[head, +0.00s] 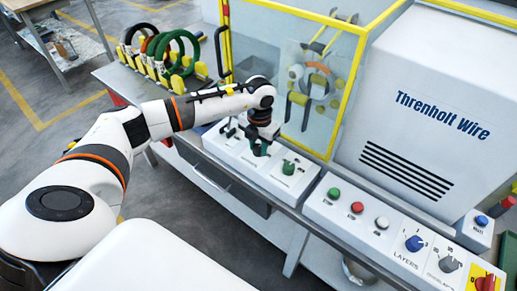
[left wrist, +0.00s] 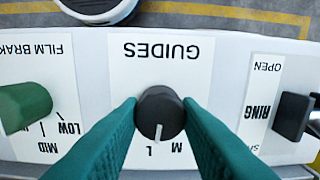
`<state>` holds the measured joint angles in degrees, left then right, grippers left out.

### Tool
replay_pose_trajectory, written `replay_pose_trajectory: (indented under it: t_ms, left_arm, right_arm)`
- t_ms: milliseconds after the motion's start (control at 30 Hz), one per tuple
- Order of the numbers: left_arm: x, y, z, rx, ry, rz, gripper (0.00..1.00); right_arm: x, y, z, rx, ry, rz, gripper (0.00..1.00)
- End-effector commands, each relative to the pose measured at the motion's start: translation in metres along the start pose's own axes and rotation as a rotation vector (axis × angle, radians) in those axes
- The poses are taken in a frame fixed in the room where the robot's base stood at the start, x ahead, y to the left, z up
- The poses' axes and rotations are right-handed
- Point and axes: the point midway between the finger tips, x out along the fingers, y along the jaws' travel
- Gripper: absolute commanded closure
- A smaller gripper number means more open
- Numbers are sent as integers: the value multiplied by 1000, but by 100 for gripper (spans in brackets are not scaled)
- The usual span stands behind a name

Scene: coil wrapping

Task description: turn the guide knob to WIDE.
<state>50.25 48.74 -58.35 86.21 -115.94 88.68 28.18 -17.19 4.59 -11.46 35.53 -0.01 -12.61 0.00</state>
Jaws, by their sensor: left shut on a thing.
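The guide knob (left wrist: 159,113) is round and black, under the upside-down label GUIDES in the left wrist view. Its white pointer line points toward the bottom of that picture, between two letter marks. In the head view my left gripper (head: 262,145) reaches down to the control panel (head: 230,150) and hides the knob. My right gripper is not in view.
A green film brake knob (left wrist: 25,107) sits left of the guide knob in the wrist view, and a black RING switch (left wrist: 294,117) right of it. In the head view a yellow-framed guard (head: 345,90) stands behind the panel.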

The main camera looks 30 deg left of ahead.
Motion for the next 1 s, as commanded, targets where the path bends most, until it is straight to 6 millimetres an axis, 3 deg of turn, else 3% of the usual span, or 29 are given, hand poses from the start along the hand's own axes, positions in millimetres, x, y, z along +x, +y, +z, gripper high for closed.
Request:
replay_pose_trajectory:
  t_ms: [1000]
  left_arm:
    - [1, 0, 0, 953, 24, -4, 92]
  right_arm:
    - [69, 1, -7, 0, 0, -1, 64]
